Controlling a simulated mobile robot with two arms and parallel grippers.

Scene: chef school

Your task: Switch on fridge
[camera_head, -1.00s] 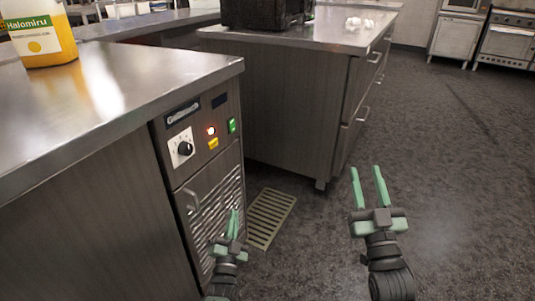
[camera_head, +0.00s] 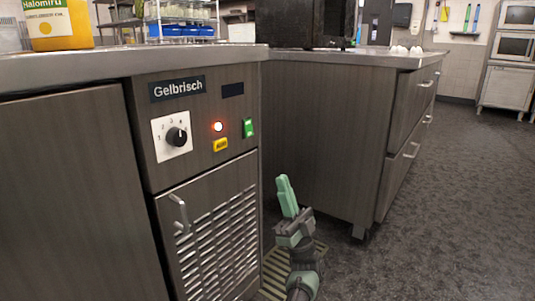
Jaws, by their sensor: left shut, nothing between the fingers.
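The fridge's control panel (camera_head: 203,122) is on the front of the steel counter at left, marked "Gelbrisch". It carries a black dial (camera_head: 176,137) on a white numbered plate, a glowing red light (camera_head: 217,127), a yellow button (camera_head: 220,145) and a green switch (camera_head: 248,128). A small dark display (camera_head: 233,89) sits above them. My left gripper (camera_head: 284,180) is shut and empty, its green fingers pointing up, lower and to the right of the green switch and apart from the panel. My right gripper is out of view.
Below the panel is a louvred door (camera_head: 213,228) with a handle. A second counter (camera_head: 328,125) with drawers stands just behind my left gripper in the picture. A floor grate (camera_head: 276,270) lies below. Open floor (camera_head: 455,200) is at right. A yellow bottle (camera_head: 58,24) stands on the left counter.

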